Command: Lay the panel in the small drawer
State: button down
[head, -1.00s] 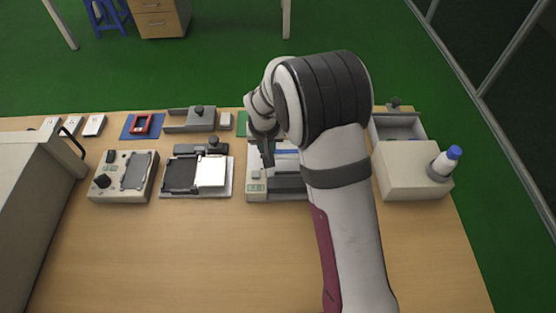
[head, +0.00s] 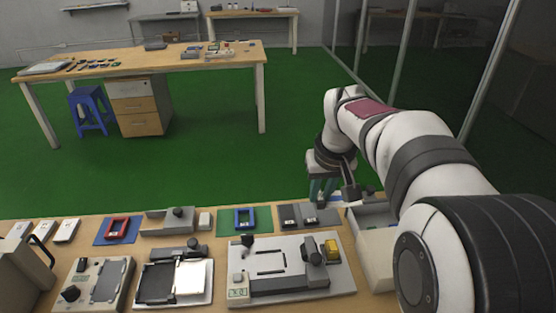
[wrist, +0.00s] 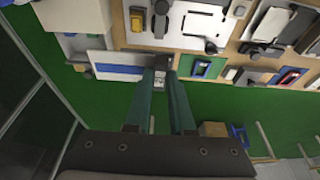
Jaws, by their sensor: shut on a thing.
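My gripper (head: 322,190) is at the far right edge of the table, beside the small drawer (head: 370,214). In the wrist view, my gripper (wrist: 161,78) is shut on the end of a pale panel with a blue band (wrist: 118,70). The panel reaches out to the left from the fingertips. The drawer, an open pale box, is partly hidden behind my arm in the head view. In the wrist view the drawer (wrist: 84,42) lies close to the panel; I cannot tell the height between them.
A large pale test fixture (head: 335,278) stands left of the drawer. A dark slotted block (head: 308,215) and a blue frame (head: 245,218) on a green mat stand along the far edge. Green floor (head: 200,165) lies beyond the table.

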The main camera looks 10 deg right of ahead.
jog(key=w+d+f, duration=0.7)
jog(key=w+d, duration=0.3)
send_over(363, 222)
jog(key=s, duration=0.1)
notch_tip(363, 222, down, 9)
jog(key=shift+s+f, duration=0.15)
jog(key=shift+f, duration=1.95)
jog(key=shift+f, duration=2.65)
jog(key=c, duration=0.7)
grip_release()
jog(key=shift+r, duration=3)
